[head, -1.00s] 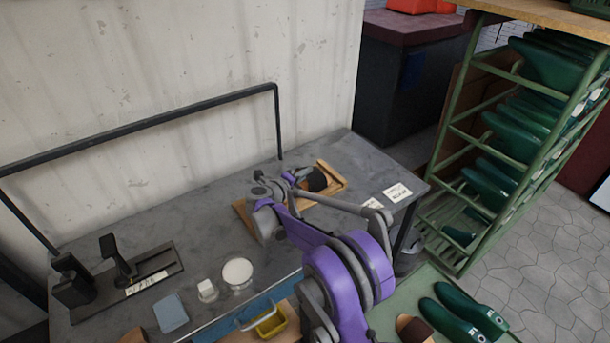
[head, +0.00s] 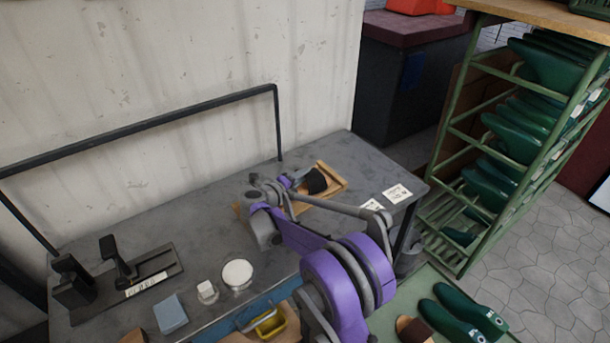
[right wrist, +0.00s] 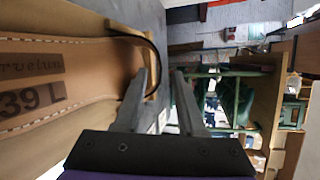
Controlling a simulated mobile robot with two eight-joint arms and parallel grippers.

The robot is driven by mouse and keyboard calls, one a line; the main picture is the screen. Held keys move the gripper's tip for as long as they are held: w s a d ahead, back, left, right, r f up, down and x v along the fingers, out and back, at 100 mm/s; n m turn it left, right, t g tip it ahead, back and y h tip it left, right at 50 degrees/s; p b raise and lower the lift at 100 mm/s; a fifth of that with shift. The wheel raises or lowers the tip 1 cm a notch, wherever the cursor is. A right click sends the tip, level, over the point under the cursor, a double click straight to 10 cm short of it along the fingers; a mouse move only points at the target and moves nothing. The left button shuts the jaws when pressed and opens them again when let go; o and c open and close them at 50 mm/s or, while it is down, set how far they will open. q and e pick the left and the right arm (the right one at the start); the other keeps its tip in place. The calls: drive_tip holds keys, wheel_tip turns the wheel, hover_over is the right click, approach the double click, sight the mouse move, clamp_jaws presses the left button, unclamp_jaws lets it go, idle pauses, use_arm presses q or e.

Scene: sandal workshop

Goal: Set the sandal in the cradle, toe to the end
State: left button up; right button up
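The sandal, with a dark strap (head: 315,182), lies in the wooden cradle (head: 333,174) at the back right of the grey bench. In the right wrist view its tan insole (right wrist: 75,88), marked "39 L", fills the left side, and a pale wooden cradle wall (right wrist: 60,18) runs along it. I cannot tell whether the toe touches the cradle's end. My right gripper (head: 301,177) is at the sandal, beside the strap. My left gripper is not in view.
White cards (head: 397,193) lie right of the cradle. A green rack (head: 480,150) stands beyond the bench's right end.

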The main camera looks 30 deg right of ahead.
drive_tip(key=v, duration=1)
drive_tip(key=a+r+n+t+y, duration=0.5)
drive_tip(key=r+n+t, duration=0.4)
drive_tip(key=r+n, duration=0.3)
drive_tip(key=s+a+r+n+t+y, duration=0.1)
drive_tip(key=s+a+n+y, duration=0.4)
drive_tip(key=a+n+y, duration=0.3)
drive_tip(key=s+a+f+n+g+y, duration=0.35)
drive_tip(key=s+f+n, duration=0.4)
drive_tip(key=s, duration=0.25)
drive_tip(key=s+d+f+n+g+h, duration=0.1)
drive_tip(key=s+d+f+n+g, duration=0.1)
drive_tip(key=s+f, duration=0.2)
drive_tip(key=s+d+f+n+g+h, duration=0.1)
drive_tip(key=s+d+f+n+g, duration=0.1)
drive_tip(key=s, duration=0.7)
drive_tip(key=s+d+f+n+g+h, duration=0.1)
drive_tip(key=s+d+f+n+g, duration=0.1)
drive_tip(key=s+f+g, duration=0.2)
drive_tip(key=s+f, duration=0.2)
drive_tip(key=s, duration=0.1)
drive_tip(key=shift+s, duration=0.25)
